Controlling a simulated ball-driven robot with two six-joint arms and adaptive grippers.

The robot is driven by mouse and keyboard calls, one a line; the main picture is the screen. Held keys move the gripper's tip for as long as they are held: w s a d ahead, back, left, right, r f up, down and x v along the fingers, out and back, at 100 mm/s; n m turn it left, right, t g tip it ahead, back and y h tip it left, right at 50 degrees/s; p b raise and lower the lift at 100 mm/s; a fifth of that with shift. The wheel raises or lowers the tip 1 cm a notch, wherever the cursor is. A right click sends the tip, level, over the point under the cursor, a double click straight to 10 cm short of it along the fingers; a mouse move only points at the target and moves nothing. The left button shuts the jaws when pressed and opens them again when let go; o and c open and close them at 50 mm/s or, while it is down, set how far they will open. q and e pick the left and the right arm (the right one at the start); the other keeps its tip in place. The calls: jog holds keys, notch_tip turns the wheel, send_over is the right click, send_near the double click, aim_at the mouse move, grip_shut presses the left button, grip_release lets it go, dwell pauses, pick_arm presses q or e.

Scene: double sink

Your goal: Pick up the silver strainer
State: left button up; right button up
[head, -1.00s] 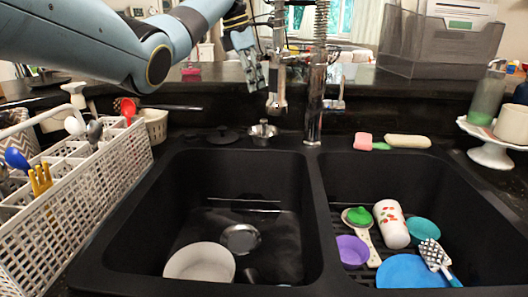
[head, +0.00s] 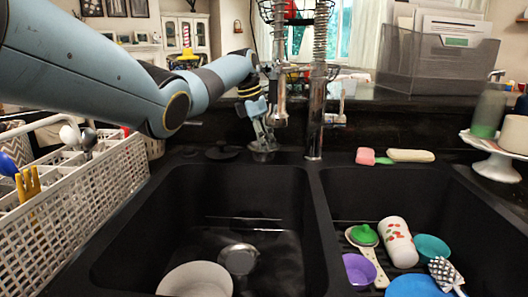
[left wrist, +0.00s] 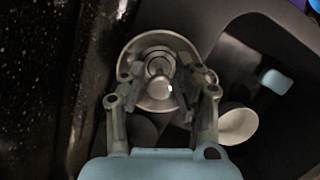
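The silver strainer (head: 263,156) sits on the black ledge behind the left basin in the head view, partly covered by my left gripper (head: 264,143). In the left wrist view the strainer (left wrist: 147,53) is a round metal cup with a knob in its centre. My left gripper (left wrist: 160,78) points down over it, its two fingers apart on either side of the knob. I cannot tell whether the fingers touch it. My right gripper is in neither view.
The chrome faucet (head: 315,115) stands close to the right of my left gripper. A black stopper (head: 222,152) lies to its left. The left basin holds a white bowl (head: 195,280) and a round metal piece (head: 238,258). A white rack (head: 75,205) stands at left.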

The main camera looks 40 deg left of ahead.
pick_arm(q)
jog(key=shift+f, duration=0.1)
jog(key=shift+c, duration=0.2)
grip_shut()
